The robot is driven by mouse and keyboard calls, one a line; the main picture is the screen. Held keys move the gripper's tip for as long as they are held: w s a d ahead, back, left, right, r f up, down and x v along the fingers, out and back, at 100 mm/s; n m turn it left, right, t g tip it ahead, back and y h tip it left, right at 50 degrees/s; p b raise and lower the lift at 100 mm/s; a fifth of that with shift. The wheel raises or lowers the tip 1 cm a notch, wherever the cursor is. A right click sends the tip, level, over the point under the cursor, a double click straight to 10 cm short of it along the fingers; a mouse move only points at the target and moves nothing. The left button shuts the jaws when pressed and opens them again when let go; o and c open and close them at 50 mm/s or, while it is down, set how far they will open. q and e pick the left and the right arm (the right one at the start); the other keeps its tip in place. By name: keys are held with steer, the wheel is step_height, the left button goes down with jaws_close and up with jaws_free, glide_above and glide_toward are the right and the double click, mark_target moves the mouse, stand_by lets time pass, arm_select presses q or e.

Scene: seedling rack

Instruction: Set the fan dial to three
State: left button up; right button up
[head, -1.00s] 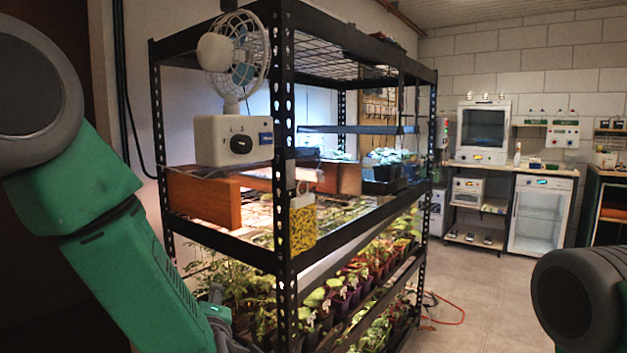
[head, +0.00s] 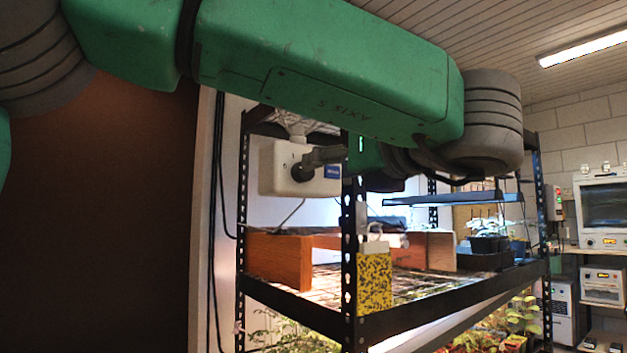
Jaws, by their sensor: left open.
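The fan head is hidden behind my left arm, and only part of the stem shows. My left gripper (head: 318,158), dark and small, is at the front of the box beside the dial. It is open, but I cannot tell whether its fingers stand around the dial or touch it. My right gripper is out of view.
The black rack post (head: 349,240) stands just right of the gripper. A yellow patterned card (head: 374,281) hangs on it. Wooden boards (head: 280,258) stand on the shelf below the box. Potted seedlings (head: 488,232) are farther back. My left arm crosses the upper view.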

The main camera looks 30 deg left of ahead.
arm_select(q)
steer(key=b+x, duration=0.1)
steer(key=x, duration=0.6)
steer(key=shift+w, duration=0.25)
steer(key=c, duration=1.1)
